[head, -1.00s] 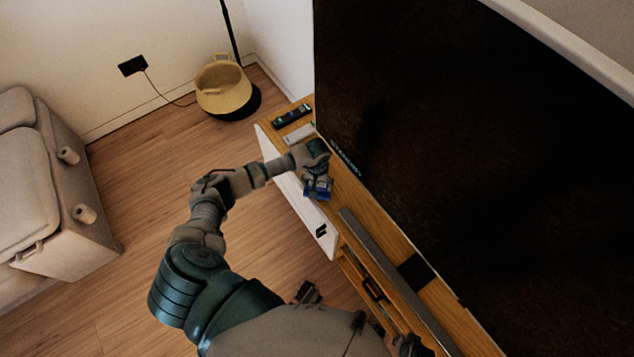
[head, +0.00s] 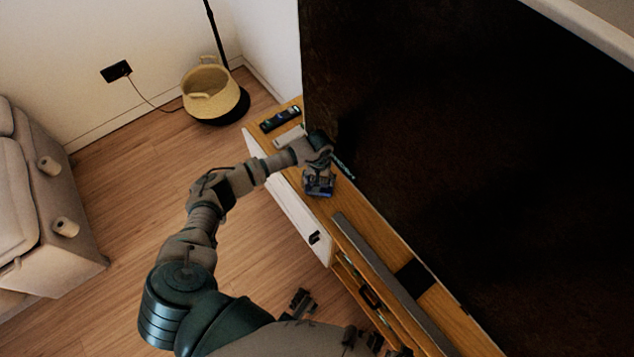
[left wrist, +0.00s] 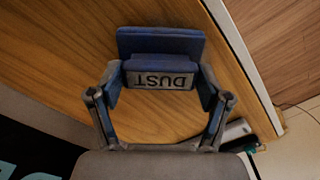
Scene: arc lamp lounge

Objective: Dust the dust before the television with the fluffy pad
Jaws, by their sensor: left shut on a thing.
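My left gripper (head: 318,184) is over the wooden television bench, close to the screen's lower edge. It is shut on the fluffy pad, which has a blue base (left wrist: 160,42) and a grip block marked DUST (left wrist: 160,79). In the left wrist view the fingers hold the block from both sides. I cannot tell whether the pad touches the bench top (head: 375,218). The television (head: 450,150) is a large dark screen along the bench. No dust shows clearly. Dark jointed parts of mine are at the bottom of the head view; I cannot tell whether my right gripper is among them.
A remote (head: 280,119) and a small white box (head: 290,137) lie at the bench's far end. A grey soundbar (head: 390,284) lies along the nearer part. A basket (head: 214,92) stands by the lamp pole. Floor is clear between sofa (head: 50,215) and bench.

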